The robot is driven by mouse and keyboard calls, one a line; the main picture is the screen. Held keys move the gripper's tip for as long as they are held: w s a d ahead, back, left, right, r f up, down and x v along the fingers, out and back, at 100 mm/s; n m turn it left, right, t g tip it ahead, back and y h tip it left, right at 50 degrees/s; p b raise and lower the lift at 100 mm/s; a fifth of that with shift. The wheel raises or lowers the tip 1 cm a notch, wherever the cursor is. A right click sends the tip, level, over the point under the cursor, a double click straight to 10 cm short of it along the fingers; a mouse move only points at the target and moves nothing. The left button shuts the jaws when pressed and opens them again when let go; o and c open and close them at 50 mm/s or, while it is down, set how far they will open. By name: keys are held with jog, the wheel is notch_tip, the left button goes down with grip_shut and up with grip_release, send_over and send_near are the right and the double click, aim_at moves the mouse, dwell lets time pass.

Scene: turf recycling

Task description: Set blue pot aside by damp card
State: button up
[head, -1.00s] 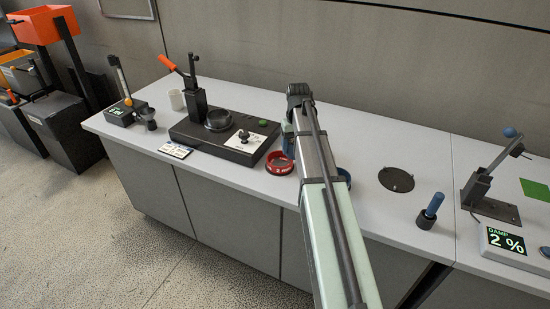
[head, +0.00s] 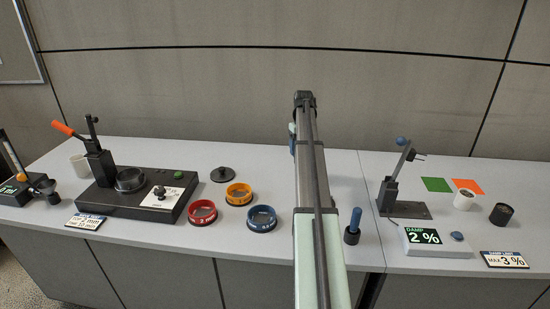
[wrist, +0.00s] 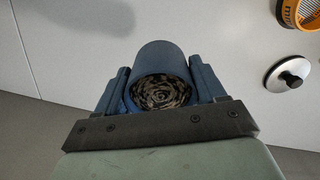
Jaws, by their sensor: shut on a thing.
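The blue pot (wrist: 162,68) is upright between the fingers of my gripper (wrist: 162,98) in the wrist view, with dark speckled crumb showing at its open end. The gripper is shut on it, above the pale worktop. In the head view my arm hides the pot and most of the gripper; only a bluish sliver shows beside the arm's end. The damp card (head: 504,260), reading MAX 3 %, lies at the front right, to the right of the damp meter (head: 436,241), which shows 2 %.
A press with a blue-knobbed lever (head: 402,185), green (head: 436,184) and orange (head: 468,186) squares, a white cup (head: 463,200) and a black cup (head: 502,214) stand right.

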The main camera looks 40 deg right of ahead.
jog(key=s+d+r+m, duration=0.1)
jog(key=s+d+r, duration=0.1)
jog(key=s+d, duration=0.7)
jog(key=s+d+r, duration=0.2)
jog(key=s+d, duration=0.3)
jog(key=d, duration=0.9)
jog(key=s+d+r+m, duration=0.1)
jog(key=s+d+r, duration=0.2)
jog(key=s+d, duration=0.6)
jog(key=s+d+f+m, duration=0.2)
jog(key=s+d+f, duration=0.3)
jog(key=s, duration=0.4)
jog(key=s+d+f+m, duration=0.1)
jog(key=s+d+f, duration=0.4)
jog(key=s+d, duration=0.2)
jog(key=s, duration=0.2)
jog(key=shift+s+d+m, duration=0.25)
jog(key=shift+s+m, duration=0.15)
jog(key=shift+f, duration=0.15)
jog(key=shift+f, duration=3.95)
jog(key=shift+f, duration=0.25)
jog(key=o, duration=1.3)
jog(key=shift+c, duration=0.2)
